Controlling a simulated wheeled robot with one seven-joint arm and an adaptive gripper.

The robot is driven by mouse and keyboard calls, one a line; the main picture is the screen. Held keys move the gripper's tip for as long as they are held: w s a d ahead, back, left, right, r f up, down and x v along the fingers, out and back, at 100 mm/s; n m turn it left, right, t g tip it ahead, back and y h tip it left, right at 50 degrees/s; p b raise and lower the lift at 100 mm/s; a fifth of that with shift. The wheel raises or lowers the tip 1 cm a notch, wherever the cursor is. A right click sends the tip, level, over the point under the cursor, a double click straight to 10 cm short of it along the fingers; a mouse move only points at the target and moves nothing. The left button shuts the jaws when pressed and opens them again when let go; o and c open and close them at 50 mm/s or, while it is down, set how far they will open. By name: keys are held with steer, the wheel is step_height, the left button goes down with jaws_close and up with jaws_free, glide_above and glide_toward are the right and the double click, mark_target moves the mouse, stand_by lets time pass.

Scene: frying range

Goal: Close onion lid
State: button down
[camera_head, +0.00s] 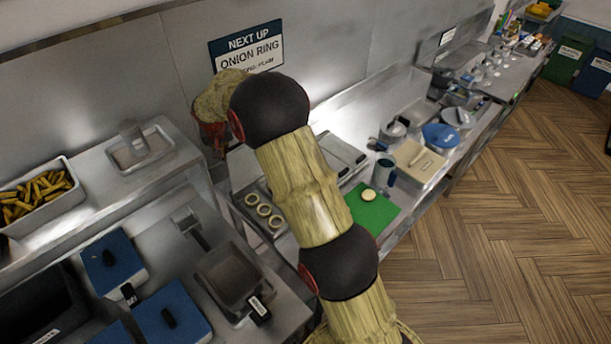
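My arm crosses the middle of the view and bends down at the back, by the wall. A shallow metal tray with pale onion rings (264,211) sits left of my arm. Closed flat metal lids (343,152) show just right of my arm, partly hidden by it. Blue lids with black handles (114,262) (172,314) are at the lower left. An uncovered grey pan (232,272) with a label on its handle is beside them. I cannot tell which lid is the onion one.
A sign (247,48) reading "NEXT UP ONION RING" is on the back wall. A tray of fries (40,197) is on the left shelf. A green board (370,212) with a round pale item is right of my arm. Pots and a blue lid (441,136) stand farther right. The wooden floor is clear.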

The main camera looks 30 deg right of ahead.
step_height(320, 180, up, 10)
steer(key=w+p, duration=0.1)
steer(key=p, duration=0.2)
steer(key=shift+d+p, duration=0.2)
steer(key=shift+p, duration=0.2)
steer(key=shift+f, duration=0.15)
stand_by(1.0)
steer(key=s+f+n+b, duration=0.2)
steer(key=s+b, duration=0.9)
steer(key=s, duration=1.4)
steer(key=s+a+f+n+t+y+b, duration=0.1)
steer(key=s+f+b, duration=0.5)
steer(key=s, duration=2)
steer(key=b, duration=0.6)
steer(key=shift+s+n+y, duration=0.25)
steer(key=shift+n+y, duration=0.05)
steer(key=shift+n, duration=0.1)
